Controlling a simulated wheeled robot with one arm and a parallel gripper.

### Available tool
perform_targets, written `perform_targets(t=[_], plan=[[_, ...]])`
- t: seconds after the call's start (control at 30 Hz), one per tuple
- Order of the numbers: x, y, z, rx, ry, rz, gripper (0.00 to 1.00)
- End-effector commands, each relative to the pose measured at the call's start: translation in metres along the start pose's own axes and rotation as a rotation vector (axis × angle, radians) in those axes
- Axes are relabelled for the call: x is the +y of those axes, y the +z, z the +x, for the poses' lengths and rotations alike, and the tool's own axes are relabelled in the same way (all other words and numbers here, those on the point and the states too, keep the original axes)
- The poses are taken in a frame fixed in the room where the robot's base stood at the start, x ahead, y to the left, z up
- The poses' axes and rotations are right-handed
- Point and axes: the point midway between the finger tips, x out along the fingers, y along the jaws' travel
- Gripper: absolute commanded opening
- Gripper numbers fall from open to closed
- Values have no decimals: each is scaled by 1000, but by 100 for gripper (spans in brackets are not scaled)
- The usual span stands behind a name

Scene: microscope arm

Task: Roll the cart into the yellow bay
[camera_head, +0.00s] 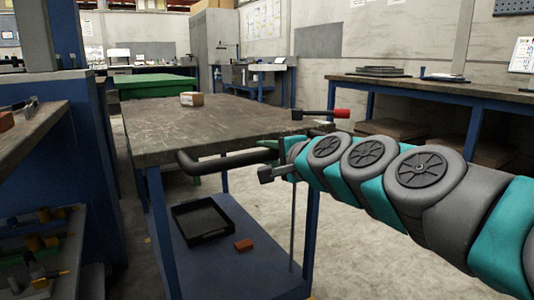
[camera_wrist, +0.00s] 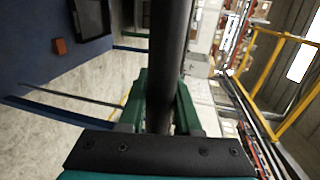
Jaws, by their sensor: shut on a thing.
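The cart (camera_head: 225,125) stands in front of me, with a worn dark top, blue legs and a blue lower shelf. Its black handle (camera_head: 220,159) sticks out at the near side. My gripper (camera_head: 270,150) is at the handle's right part. In the wrist view the handle (camera_wrist: 168,60) passes between the green fingers (camera_wrist: 160,105), which are shut on it. No marked yellow bay is clear in either view; a yellow frame (camera_wrist: 262,75) shows at the right of the wrist view, and I cannot tell whether it belongs to the bay.
A small cardboard box (camera_head: 191,99) sits on the cart top. A black tray (camera_head: 200,237) and an orange-brown block (camera_head: 244,245) lie on its lower shelf. A blue shelf unit (camera_head: 75,150) is close at left; a workbench (camera_head: 440,90) stands at right. Bare floor shows between.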

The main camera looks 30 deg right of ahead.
Motion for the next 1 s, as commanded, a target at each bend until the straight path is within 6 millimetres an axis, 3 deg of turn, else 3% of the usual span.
perform_targets(t=[0.03, 0.07, 0.3, 0.67, 1.0], plan=[[3, 2, 1, -6, 6, 0, 0], [3, 2, 1, -6, 6, 0, 36], [2, 1, 1, -3, 3, 0, 62], [0, 0, -5, 1, 0, 0, 62], [0, -1, -47, 2, 0, 1, 62]])
